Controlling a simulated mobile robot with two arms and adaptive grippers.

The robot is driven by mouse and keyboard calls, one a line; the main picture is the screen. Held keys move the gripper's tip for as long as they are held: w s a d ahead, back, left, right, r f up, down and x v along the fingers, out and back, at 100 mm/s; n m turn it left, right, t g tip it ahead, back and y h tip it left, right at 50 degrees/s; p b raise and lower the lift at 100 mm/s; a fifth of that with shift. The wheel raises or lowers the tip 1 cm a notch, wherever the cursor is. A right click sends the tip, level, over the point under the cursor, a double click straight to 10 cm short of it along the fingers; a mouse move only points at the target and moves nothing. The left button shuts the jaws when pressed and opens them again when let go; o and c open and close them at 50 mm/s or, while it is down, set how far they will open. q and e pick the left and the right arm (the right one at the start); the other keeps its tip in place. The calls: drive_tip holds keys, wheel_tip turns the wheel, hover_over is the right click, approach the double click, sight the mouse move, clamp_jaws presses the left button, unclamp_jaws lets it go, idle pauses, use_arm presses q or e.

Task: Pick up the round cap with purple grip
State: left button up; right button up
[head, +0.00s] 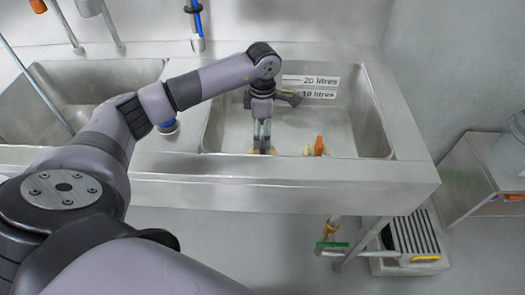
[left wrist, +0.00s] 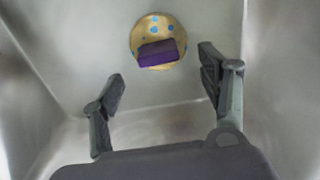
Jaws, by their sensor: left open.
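The round cap with purple grip (left wrist: 147,28) lies in the right-hand sink basin. Its disc is tan with blue spots, and the purple block sits across it. In the left wrist view it lies beyond the fingertips of my left gripper (left wrist: 162,72), which is open and empty, with fingers wide apart. In the head view my left gripper (head: 262,135) points down into the basin over the cap (head: 265,151), which is partly hidden by the gripper and the sink's front rim. I cannot tell the exact gap between them. My right gripper does not show.
A similar cap with an orange grip (head: 319,146) is in the same basin, to the right. The basin (head: 345,125) has steel walls close around the gripper and a raised front edge. Labels reading 20 and 10 litres (head: 310,88) are at its back wall.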

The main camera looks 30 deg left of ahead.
sight(262, 149)
use_arm(q)
wheel_tip(262, 149, down, 7)
drive_tip(key=shift+w+f+p, duration=0.1)
drive_tip(key=shift+f+p, duration=0.05)
drive_tip(key=shift+p, duration=0.25)
drive_tip(key=shift+c, duration=0.2)
drive_tip(key=c, duration=1.5)
